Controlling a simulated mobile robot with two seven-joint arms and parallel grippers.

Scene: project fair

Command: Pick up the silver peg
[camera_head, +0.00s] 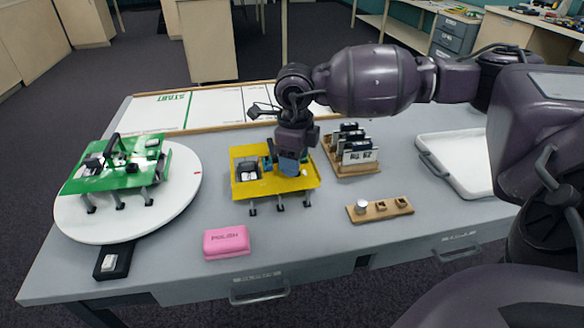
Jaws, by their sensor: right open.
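A small silver cylinder, which looks like the silver peg (361,206), stands at the left end of a small wooden block (380,213) with square openings. My right gripper (290,168) points down over the right part of a yellow raised board (248,188), to the left of and behind the wooden block. It is open and apart from the peg. Whatever is between its fingers is too small to make out. My left gripper is not in view.
A black box sits on the yellow board. A green board (130,183) stands on a white turntable (85,226) at left. A pink block (226,242) lies in front. A wooden rack (352,168) and a white tray (455,150) are behind and right.

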